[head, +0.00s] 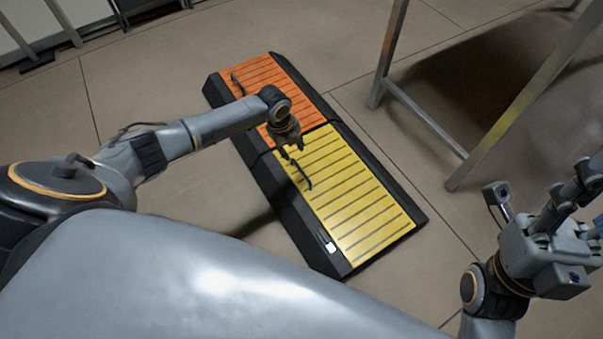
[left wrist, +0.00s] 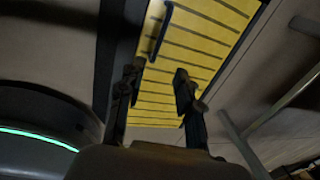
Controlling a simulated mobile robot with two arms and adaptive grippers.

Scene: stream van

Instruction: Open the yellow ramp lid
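The yellow ramp lid (head: 355,195) lies flat and closed in the black ramp frame (head: 295,222) on the floor. A dark handle (head: 301,174) stands on the lid near its left edge. My left gripper (head: 292,154) is above the lid's upper left end, close to the handle. In the left wrist view the yellow lid (left wrist: 195,50) and its handle (left wrist: 161,34) lie beyond the two spread fingers (left wrist: 157,85), with nothing between the fingertips.
An orange ramp lid (head: 262,88) with its own dark handle adjoins the yellow one at the far end. A metal-legged stand (head: 425,118) stands to the right of the ramp. Metal rails are at the top left. The floor around the ramp is mostly clear.

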